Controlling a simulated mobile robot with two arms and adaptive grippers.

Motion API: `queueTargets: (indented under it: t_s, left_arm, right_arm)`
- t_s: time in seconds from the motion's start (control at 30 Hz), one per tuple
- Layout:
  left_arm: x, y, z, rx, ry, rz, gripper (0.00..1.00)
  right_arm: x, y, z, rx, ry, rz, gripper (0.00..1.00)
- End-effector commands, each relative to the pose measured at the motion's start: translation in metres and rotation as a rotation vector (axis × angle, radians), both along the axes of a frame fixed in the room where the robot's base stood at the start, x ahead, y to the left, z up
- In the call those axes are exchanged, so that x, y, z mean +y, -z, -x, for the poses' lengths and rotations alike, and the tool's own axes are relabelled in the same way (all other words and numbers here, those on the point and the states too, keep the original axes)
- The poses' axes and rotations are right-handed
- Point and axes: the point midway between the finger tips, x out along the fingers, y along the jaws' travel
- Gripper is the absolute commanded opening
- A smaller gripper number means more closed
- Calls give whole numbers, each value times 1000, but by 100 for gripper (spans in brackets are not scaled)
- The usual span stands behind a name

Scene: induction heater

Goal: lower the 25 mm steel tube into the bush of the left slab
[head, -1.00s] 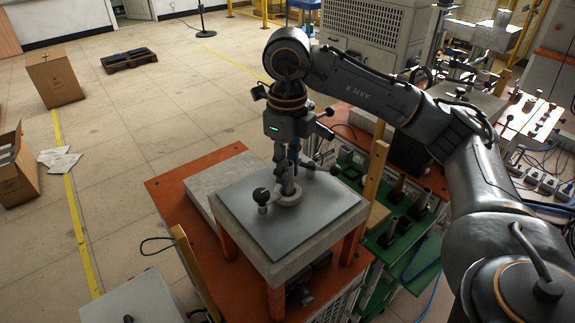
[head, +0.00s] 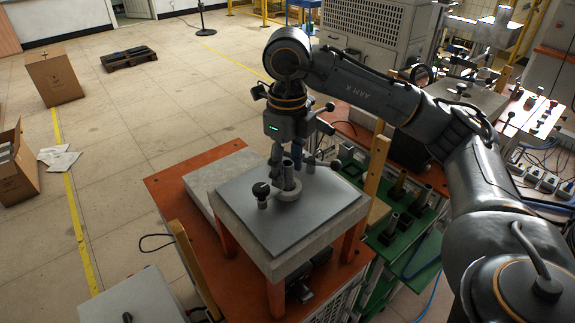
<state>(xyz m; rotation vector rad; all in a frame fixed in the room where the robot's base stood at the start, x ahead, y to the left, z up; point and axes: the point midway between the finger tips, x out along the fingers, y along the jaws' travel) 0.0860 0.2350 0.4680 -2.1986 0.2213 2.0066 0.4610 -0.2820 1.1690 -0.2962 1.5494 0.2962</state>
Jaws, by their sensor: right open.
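The steel tube (head: 288,176) is a short grey cylinder standing upright in the round bush (head: 287,194) on the slab (head: 252,220). Its lower end is hidden inside the bush ring, so I cannot tell how deep it sits. My right gripper (head: 292,162) is directly above and around the tube's top, pointing down, with its fingers spread apart to either side of the tube. It holds nothing. My left gripper is not in view.
Orange legs (head: 276,298) carry the slab above an orange table (head: 175,200). A green rack (head: 405,222) with several upright tubes stands at the right.

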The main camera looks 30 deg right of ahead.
Motion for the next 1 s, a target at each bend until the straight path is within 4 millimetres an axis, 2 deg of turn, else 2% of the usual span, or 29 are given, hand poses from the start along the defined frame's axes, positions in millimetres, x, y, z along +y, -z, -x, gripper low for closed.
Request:
queueTargets:
  t_s: [0.17, 0.7, 1.0]
  left_arm:
    - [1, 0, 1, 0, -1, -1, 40]
    - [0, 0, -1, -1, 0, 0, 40]
    - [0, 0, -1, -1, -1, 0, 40]
  right_arm:
    - [0, -5, 0, -1, 0, 0, 49]
    - [0, -89, -1, -6, 1, 1, 49]
    - [0, -117, 0, -1, -1, 1, 49]
